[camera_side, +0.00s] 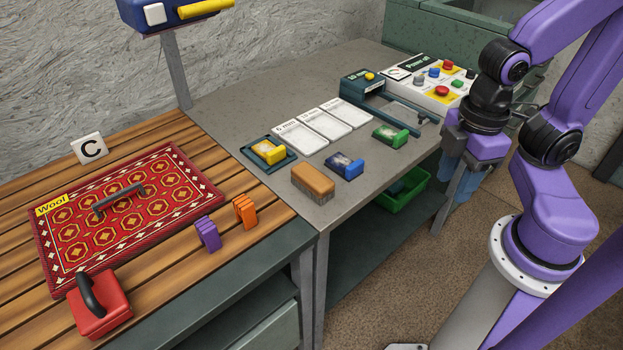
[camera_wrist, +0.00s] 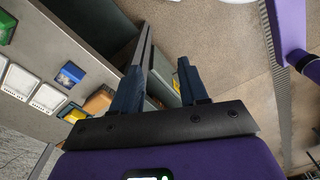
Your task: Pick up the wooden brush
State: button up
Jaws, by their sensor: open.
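The wooden brush (camera_side: 313,182) is a tan block with grey bristles below. It stands bristles down near the front edge of the grey table, left of the blue-handled block. In the wrist view the brush (camera_wrist: 98,102) shows at the lower left, partly hidden by a finger of my gripper. My gripper (camera_side: 455,190) hangs off the table's front right side, well to the right of the brush and apart from it. In the wrist view its two dark fingers (camera_wrist: 160,82) are apart with nothing between them.
A blue-handled block (camera_side: 345,166), a green-handled block (camera_side: 390,135) and a yellow-handled block (camera_side: 268,151) stand near the brush. White trays (camera_side: 322,124) lie behind it. A green bin (camera_side: 405,195) sits on the shelf below. A patterned rug (camera_side: 125,215) lies on the slatted bench at left.

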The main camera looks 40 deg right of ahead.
jog(key=o, duration=0.7)
jog(key=shift+o, duration=0.2)
jog(key=m, duration=1.3)
send_over(311, 173)
jog(key=f, duration=0.1)
notch_tip(311, 173, down, 17)
jog(key=shift+r, duration=0.15)
